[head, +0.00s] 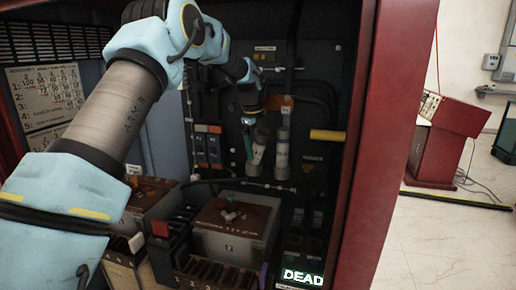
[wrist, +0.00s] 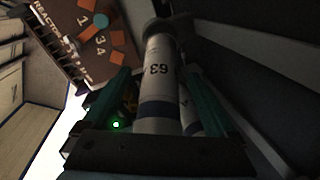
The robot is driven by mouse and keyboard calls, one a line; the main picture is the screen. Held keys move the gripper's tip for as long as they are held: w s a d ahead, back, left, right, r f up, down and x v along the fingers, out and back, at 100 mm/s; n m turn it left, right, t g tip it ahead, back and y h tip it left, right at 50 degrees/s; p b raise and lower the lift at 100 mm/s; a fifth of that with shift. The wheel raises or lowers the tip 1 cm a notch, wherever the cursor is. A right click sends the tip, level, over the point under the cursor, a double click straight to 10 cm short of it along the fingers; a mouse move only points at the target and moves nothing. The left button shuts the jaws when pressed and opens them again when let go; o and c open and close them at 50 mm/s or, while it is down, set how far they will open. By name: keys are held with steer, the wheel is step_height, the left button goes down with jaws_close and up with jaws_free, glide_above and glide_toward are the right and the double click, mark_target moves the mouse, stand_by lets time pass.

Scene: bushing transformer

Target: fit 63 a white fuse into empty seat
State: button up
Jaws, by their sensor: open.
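A white fuse marked 63 (wrist: 160,85) with a dark band stands between the two teal fingers of my open gripper (wrist: 153,78) in the wrist view. I cannot tell whether either finger touches it. In the head view my gripper (head: 250,122) is at the back wall of the cabinet, at a slightly tilted white fuse (head: 259,148). A second white fuse (head: 282,155) hangs upright just right of it. Part of another white cylinder (wrist: 188,112) shows behind the right finger in the wrist view. I cannot make out an empty seat.
A brown-topped box (head: 240,243) stands below the fuses, with a slotted rack (head: 213,275) in front. A yellow bar (head: 327,135) juts out at the right. A lit DEAD sign (head: 303,276) is at the bottom right. The red cabinet frame (head: 365,150) bounds the right side.

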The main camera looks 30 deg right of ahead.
jaws_close()
stand_by(0.8)
